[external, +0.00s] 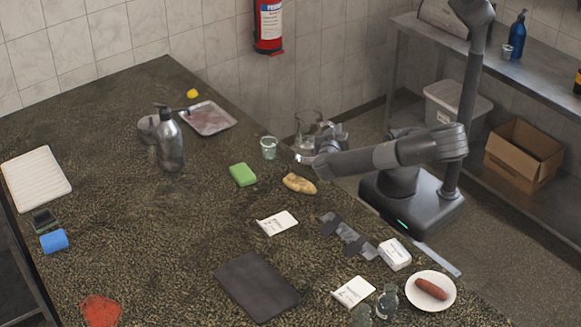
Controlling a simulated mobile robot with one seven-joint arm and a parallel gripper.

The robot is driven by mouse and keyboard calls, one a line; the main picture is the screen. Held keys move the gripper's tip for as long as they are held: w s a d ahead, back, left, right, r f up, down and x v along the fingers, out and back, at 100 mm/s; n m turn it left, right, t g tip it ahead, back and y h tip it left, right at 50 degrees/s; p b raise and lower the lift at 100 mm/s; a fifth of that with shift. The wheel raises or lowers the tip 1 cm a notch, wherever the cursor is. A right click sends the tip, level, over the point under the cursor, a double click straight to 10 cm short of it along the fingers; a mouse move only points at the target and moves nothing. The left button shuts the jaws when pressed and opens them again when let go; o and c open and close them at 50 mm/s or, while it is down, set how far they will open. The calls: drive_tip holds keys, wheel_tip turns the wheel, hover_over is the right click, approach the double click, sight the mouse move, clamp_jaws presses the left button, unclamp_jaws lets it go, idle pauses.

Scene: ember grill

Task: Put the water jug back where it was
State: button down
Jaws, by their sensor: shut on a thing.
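The water jug (308,124) is a clear glass vessel near the counter's right edge, at the middle of the external view. My gripper (322,138) is shut on the jug, at its right side, with my arm reaching in from the right. The gripper's fingers overlap the glass and are hard to make out. The jug looks upright. I cannot tell whether its base touches the counter (200,255) or hangs just off it.
A small glass (268,147) stands just left of the jug. A green sponge (243,174) and a ginger-like root (298,184) lie in front. A metal tray (208,118) and a pump bottle (168,140) are further left. Bare counter lies between them.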

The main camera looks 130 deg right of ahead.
wheel_tip(320, 180, up, 14)
drive_tip(key=w+d+n+t+h, duration=0.25)
drive_tip(key=w+d+t, duration=0.2)
drive_tip(key=w, duration=0.65)
drive_tip(key=w+d+n+t+h, duration=0.2)
drive_tip(key=w+d+n+t, duration=0.3)
drive_tip(key=w, duration=0.7)
drive_tip(key=w+d+n+t+h, duration=0.25)
drive_tip(key=w+d, duration=0.35)
drive_tip(key=w, duration=0.5)
drive_tip(key=w+a+f, duration=0.3)
drive_tip(key=w+f, duration=0.1)
drive_tip(key=f, duration=0.3)
drive_tip(key=w+a+f, duration=0.4)
drive_tip(key=w+f, duration=0.1)
drive_tip(key=f, duration=0.3)
drive_tip(key=shift+a+m+t+y, duration=0.25)
drive_tip(key=shift+m+t+y, duration=0.05)
drive_tip(key=shift+m+y, duration=0.1)
drive_tip(key=c, duration=1.4)
unclamp_jaws()
drive_tip(key=shift+f, duration=0.2)
